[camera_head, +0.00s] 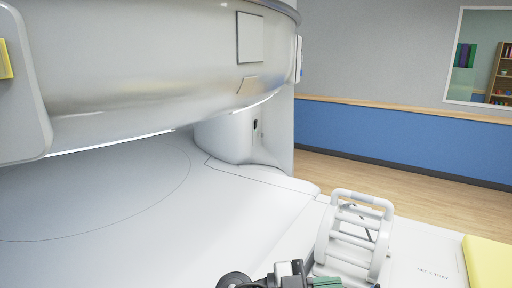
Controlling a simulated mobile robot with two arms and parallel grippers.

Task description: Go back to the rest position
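Dark, grey and green mechanical parts, which look like part of my own arm, show at the bottom edge, just left of and in front of a white barred frame. I cannot tell which arm they belong to. No gripper fingertips show in the head view, and neither gripper can be made out. Nothing is seen held.
The white barred frame (355,238) stands on the white table (425,250), beside a yellow pad (490,262). The large magnet's upper housing (150,65) overhangs the smooth white lower surface (90,200), joined by a pillar (222,138). Open wooden floor (420,185) lies beyond.

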